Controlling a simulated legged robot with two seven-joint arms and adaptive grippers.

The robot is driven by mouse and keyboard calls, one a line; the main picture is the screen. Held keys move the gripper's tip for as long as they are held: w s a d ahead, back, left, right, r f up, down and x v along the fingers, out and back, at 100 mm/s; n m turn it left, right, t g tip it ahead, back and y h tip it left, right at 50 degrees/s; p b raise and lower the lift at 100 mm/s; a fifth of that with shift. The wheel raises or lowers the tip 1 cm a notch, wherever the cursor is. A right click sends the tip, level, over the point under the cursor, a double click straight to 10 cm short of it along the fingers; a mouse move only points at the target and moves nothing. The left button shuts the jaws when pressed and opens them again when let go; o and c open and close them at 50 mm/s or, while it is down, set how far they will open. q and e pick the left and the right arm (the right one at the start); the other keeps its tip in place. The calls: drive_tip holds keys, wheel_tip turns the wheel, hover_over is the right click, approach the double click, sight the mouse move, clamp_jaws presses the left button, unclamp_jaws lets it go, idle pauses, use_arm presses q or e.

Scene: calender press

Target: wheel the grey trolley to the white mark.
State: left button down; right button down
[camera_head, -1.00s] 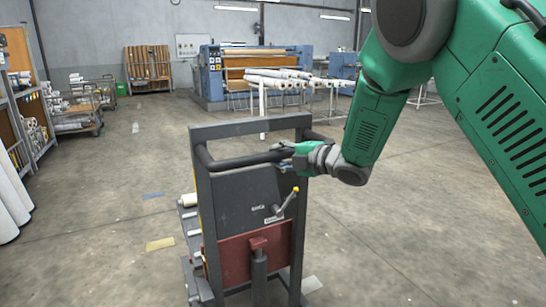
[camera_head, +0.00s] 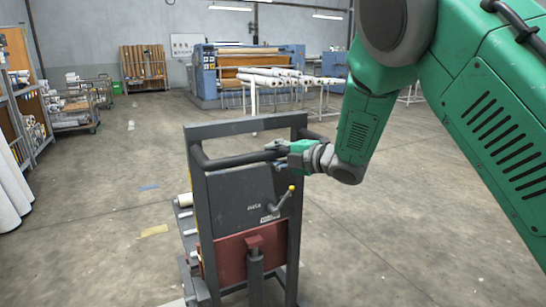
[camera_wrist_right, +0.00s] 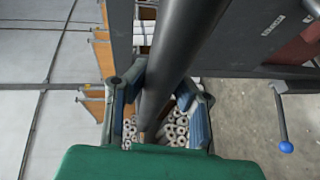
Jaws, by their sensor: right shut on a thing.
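The grey trolley (camera_head: 248,195) stands upright in front of me, with a dark frame, a reddish lower panel and a yellow-knobbed lever. My right gripper (camera_head: 279,151) is shut on the right part of its dark handle bar (camera_head: 235,160). In the right wrist view the fingers (camera_wrist_right: 160,105) lie on either side of the bar (camera_wrist_right: 180,50). A small white patch (camera_head: 131,125) lies on the floor at the far left. Another pale patch (camera_head: 174,303) shows at the trolley's lower left; I cannot tell which is the white mark. My left gripper is out of view.
A yellow patch (camera_head: 154,230) and a blue patch (camera_head: 149,187) lie on the floor left of the trolley. Racks and a loaded cart (camera_head: 75,110) line the left. A blue press (camera_head: 220,85) and a stand of white rolls (camera_head: 285,78) stand behind. Floor around is largely clear.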

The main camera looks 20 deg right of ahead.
drive_tip(key=shift+s+f, duration=0.2)
drive_tip(key=shift+f, duration=0.3)
drive_tip(key=c, duration=1.3)
unclamp_jaws()
drive_tip(key=shift+s+r, duration=0.2)
drive_tip(key=shift+r, duration=0.15)
drive_tip(key=shift+d, duration=0.15)
drive_tip(key=shift+s+d, duration=0.15)
drive_tip(key=shift+s, duration=0.1)
drive_tip(key=v, duration=1.1)
drive_tip(key=shift+s, duration=0.2)
drive_tip(key=shift+r, duration=0.1)
